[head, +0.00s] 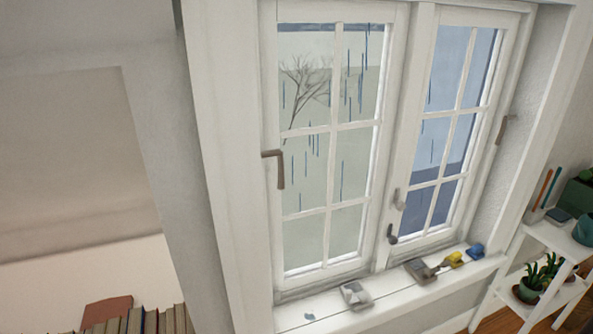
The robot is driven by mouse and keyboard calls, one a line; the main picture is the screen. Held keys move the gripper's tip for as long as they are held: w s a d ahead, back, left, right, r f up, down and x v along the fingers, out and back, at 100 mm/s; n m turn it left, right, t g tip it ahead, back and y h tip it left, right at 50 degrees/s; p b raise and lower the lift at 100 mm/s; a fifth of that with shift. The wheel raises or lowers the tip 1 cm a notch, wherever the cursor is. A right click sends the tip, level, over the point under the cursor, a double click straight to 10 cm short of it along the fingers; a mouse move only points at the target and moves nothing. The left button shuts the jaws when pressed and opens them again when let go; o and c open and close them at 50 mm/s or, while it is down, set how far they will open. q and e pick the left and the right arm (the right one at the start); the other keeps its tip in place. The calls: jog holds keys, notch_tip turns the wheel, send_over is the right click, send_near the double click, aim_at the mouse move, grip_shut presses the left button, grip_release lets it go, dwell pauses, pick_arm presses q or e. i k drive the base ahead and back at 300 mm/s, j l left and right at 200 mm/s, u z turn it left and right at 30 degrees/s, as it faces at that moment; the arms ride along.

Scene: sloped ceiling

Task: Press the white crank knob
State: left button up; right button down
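A pale grey-white piece (355,294) sits on the window sill below the left window sash. It is small and I cannot tell whether it is the white crank knob. A grey handle (398,200) and a dark handle (391,235) are on the frame between the two sashes. No other part shows clearly as a white crank knob. Neither of my grippers is in the head view.
The white sill (390,304) also holds a brown block (420,271), a yellow item (453,260) and a blue item (476,251). A white plant shelf (548,232) stands at right. Books (135,321) stand at lower left. A brown handle (279,168) sticks out from the left sash.

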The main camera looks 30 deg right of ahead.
aim_at(348, 294)
jog(key=z, duration=1.55)
